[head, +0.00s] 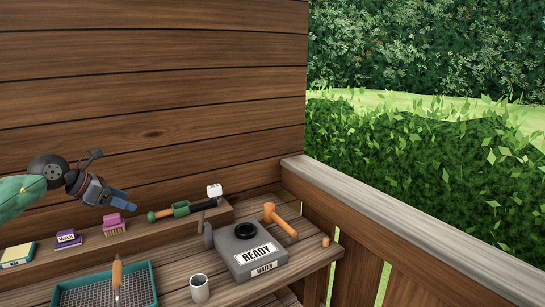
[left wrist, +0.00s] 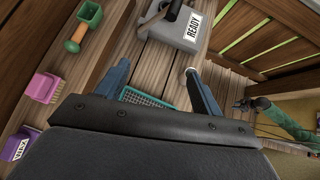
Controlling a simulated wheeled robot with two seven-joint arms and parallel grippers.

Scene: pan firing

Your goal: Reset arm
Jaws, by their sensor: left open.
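My left gripper (head: 122,199) hangs in the air at the left of the head view, above the back of the workbench and in front of the plank wall. It is open and nothing shows between its fingers. In the left wrist view the two blue fingers of the left gripper (left wrist: 154,76) stand apart, with bench boards and part of the mesh tray visible between them. My right arm shows at the right of the left wrist view; its dark gripper (left wrist: 242,104) is small there, and its jaws are unclear. The head view does not show the right gripper.
The back ledge holds a pink brush (head: 112,221) and purple WAX box (head: 67,236). A wooden railing (head: 400,223) bounds the right.

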